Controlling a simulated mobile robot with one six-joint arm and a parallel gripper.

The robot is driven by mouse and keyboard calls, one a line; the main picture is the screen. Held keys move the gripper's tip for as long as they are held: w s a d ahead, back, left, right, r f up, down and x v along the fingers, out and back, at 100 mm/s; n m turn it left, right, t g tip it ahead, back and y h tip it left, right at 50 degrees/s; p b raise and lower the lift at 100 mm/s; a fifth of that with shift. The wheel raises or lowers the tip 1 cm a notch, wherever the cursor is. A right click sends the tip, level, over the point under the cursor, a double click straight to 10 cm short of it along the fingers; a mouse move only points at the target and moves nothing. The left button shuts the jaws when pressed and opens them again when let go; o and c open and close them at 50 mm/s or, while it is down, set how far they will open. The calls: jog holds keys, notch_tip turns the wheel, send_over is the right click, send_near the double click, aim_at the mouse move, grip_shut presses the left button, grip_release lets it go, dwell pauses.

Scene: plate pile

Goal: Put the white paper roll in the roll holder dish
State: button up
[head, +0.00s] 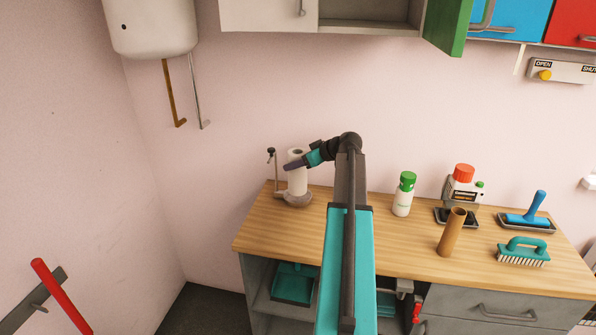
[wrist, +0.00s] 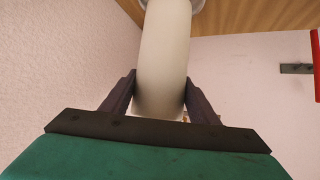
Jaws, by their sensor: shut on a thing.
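The white paper roll (head: 298,177) stands upright over the grey round roll holder dish (head: 297,200) at the back left of the wooden counter. A thin post with a dark knob rises beside the roll. My gripper (head: 292,165) is shut on the roll near its upper part. In the wrist view the roll (wrist: 165,55) sits between both dark fingers of my gripper (wrist: 160,98), and part of the dish rim (wrist: 198,5) shows at the top. I cannot tell whether the roll's lower end rests on the dish.
On the counter (head: 390,250) stand a green-capped bottle (head: 403,194), a brown cardboard tube (head: 451,232), a red-capped container (head: 462,187), a blue-handled tool in a tray (head: 528,212) and a teal brush (head: 524,252). Open cabinet shelves hang above. Counter space between dish and bottle is clear.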

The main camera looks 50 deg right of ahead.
jog(key=shift+f+p, duration=0.75)
jog(key=shift+f, duration=1.05)
jog(key=o, duration=1.1)
jog(key=shift+r, duration=0.2)
jog(key=b+v, duration=0.3)
jog(key=v, duration=0.9)
